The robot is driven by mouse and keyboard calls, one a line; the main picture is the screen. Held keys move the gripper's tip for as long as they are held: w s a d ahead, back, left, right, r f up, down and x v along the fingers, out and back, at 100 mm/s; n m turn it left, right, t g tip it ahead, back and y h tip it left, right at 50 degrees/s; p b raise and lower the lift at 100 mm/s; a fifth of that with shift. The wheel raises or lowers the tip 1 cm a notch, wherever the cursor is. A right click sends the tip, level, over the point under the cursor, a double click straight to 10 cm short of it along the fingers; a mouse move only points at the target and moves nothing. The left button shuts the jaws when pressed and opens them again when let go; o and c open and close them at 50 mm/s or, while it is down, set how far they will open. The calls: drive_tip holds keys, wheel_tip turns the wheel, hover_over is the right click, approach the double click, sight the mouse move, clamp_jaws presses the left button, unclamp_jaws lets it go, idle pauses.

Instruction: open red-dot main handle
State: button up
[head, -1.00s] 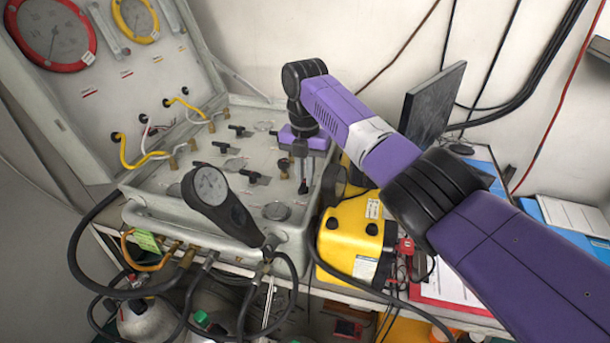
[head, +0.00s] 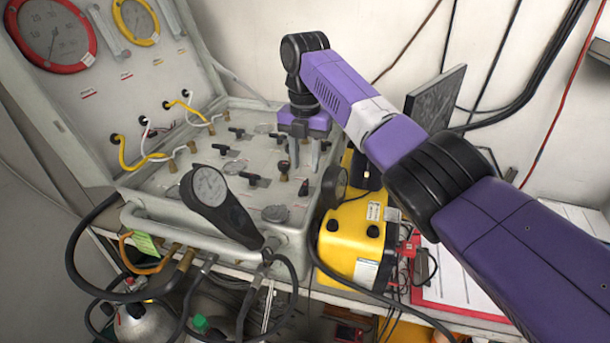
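The grey air panel (head: 235,160) lies in an open case. Several small black handles stand on it, among them one near the front middle (head: 254,179), one at the back (head: 237,132) and one at the right edge (head: 303,188). I cannot make out a red dot on any of them, so I cannot tell which is the red-dot main handle. My gripper (head: 305,165) points down over the panel's right side. Its two fingers are apart with nothing seen between them. A brass-and-black knob (head: 284,168) stands just left of the fingers. Whether the fingertips touch the panel is unclear.
A round gauge on a black stem (head: 210,186) rises at the panel's front. The raised lid (head: 95,90) carries gauges and yellow and white hoses. A yellow case (head: 350,235) stands close on the right. Hoses hang in front.

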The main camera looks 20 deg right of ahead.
drive_tip(key=shift+r, duration=1.4)
